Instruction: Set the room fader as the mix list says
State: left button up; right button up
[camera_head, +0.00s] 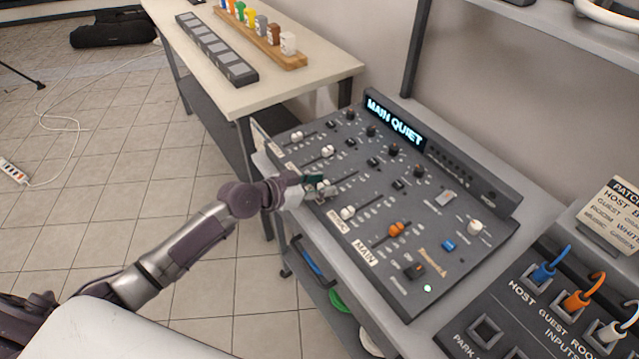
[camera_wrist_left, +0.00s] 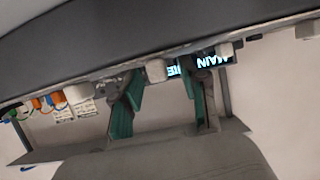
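The grey mixer (camera_head: 375,265) lies on a desk, and its display (camera_head: 394,118) reads "MAIN QUIET". White fader caps (camera_head: 297,136) stand in rows, with an orange cap (camera_head: 396,229) by the MAIN label. My left gripper (camera_head: 322,187) is low over the third row, between the second white cap (camera_head: 327,151) and the cap by the MUSIC label (camera_head: 348,212). It partly hides that row's cap and label. In the left wrist view the gripper's teal-padded fingers (camera_wrist_left: 163,108) are apart, with a pale cap (camera_wrist_left: 157,70) showing between them, not clasped. I see no mix list.
A patch panel (camera_head: 502,310) with blue, orange and white plugs stands at the right, with a printed card (camera_head: 615,212) behind it. A side table (camera_head: 290,85) at the back holds a dark slotted strip (camera_head: 216,49) and a wooden rack of coloured pieces.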

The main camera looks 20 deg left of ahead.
aim_at(340, 182)
pick_arm(q)
grip_shut()
jog(key=w+d+b, duration=0.1)
jog(key=w, duration=0.1)
jog(key=w+d+b, duration=0.1)
jog(key=w+d, duration=0.1)
jog(key=shift+w+d+f, duration=0.1)
jog(key=shift+w+d, duration=0.3)
jog(key=shift+w, duration=0.05)
jog(key=shift+o, duration=0.4)
grip_release()
jog(key=shift+s, duration=0.1)
